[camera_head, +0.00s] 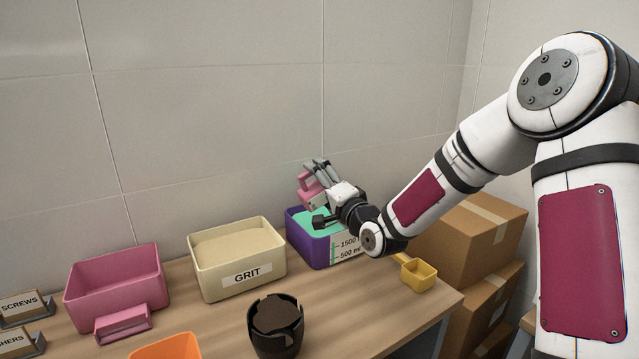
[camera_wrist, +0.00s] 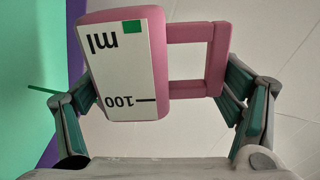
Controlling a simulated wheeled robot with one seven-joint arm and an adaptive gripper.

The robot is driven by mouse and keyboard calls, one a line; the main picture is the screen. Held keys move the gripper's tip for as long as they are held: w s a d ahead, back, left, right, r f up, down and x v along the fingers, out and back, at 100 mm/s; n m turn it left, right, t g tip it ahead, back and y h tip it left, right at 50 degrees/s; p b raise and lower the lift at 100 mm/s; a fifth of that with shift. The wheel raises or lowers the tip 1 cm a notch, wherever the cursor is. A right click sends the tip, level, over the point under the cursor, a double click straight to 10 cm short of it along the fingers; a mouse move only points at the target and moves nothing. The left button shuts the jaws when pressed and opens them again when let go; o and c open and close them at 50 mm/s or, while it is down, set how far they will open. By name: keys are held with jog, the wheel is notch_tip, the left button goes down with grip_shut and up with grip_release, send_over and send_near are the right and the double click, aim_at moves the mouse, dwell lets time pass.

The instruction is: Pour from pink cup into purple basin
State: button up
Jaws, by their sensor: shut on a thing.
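The pink cup (camera_head: 309,187) is in my gripper (camera_head: 318,172), above the purple basin (camera_head: 303,243). In the wrist view the pink cup (camera_wrist: 125,65) has a white label reading "100 ml" upside down, with its handle pointing right. My gripper's fingers (camera_wrist: 158,105) stand on both sides of the cup and handle. The cup's opening and contents are hidden, and I cannot tell its exact tilt. The basin has a white scale marked 1500 and 500 ml, and teal shows inside it. Its purple edge (camera_wrist: 76,40) and teal inside show at the wrist view's left.
A cream GRIT bin (camera_head: 240,287) stands left of the basin, then a pink bin (camera_head: 115,285). A dark broken-rimmed pot (camera_head: 275,335) and an orange container (camera_head: 165,348) are in front. A small yellow cup (camera_head: 418,274) sits near the table's right edge. Cardboard boxes (camera_head: 470,240) stand beyond it.

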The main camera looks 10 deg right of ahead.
jog(key=shift+d, duration=0.1)
jog(key=shift+d+f+m+p, duration=0.15)
jog(key=shift+m+p, duration=0.2)
jog(key=shift+m, duration=0.25)
jog(key=shift+w, duration=0.1)
jog(key=shift+d+f+m+p, duration=0.2)
jog(key=shift+d+m+p, duration=0.1)
jog(key=shift+m, duration=0.3)
jog(key=shift+a, duration=0.1)
jog(key=shift+a+r+n+b, duration=0.15)
jog(key=shift+a+n+b, duration=0.1)
jog(key=shift+n, duration=0.35)
jog(key=shift+a+r+n+b, duration=0.15)
jog(key=shift+a+n, duration=0.1)
jog(key=shift+n, duration=0.35)
jog(key=n, duration=0.1)
jog(key=a+n+b, duration=0.1)
jog(key=n, duration=0.1)
jog(key=n+b, duration=0.1)
jog(key=shift+s+a+r, duration=0.15)
jog(key=shift+s+r, duration=0.1)
jog(key=shift+r, duration=0.05)
jog(key=n+b, duration=0.3)
jog(key=n, duration=0.1)
jog(key=shift+s+a+f+n+b, duration=0.15)
jog(key=shift+a+f+n+b, duration=0.05)
jog(key=shift+a+n+b, duration=0.2)
